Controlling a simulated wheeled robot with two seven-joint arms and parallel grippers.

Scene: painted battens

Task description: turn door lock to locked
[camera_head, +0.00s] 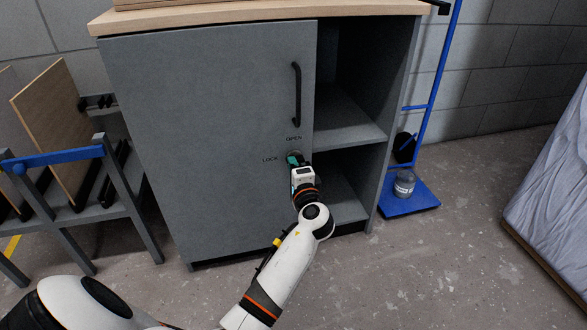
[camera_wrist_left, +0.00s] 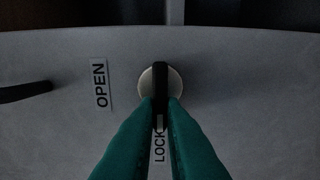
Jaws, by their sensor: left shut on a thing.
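The grey cabinet door (camera_head: 210,130) is closed over the left part of the cabinet. Its lock (camera_wrist_left: 160,80) is a round light disc with a black turn piece, between the labels OPEN (camera_wrist_left: 100,83) and LOCK (camera_wrist_left: 159,146). In the wrist view the black piece points along the disc toward LOCK. My left gripper (camera_head: 293,160) is at the lock in the head view; in the wrist view its green fingers are closed on the black turn piece. The fingers partly cover the LOCK label's surroundings. My right gripper is not in view.
A black door handle (camera_head: 297,95) is above the lock. Open shelves (camera_head: 350,120) are to the right of the door. A blue trolley (camera_head: 410,199) with a jar (camera_head: 404,184) stands at the right. A rack with boards (camera_head: 58,135) stands at the left.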

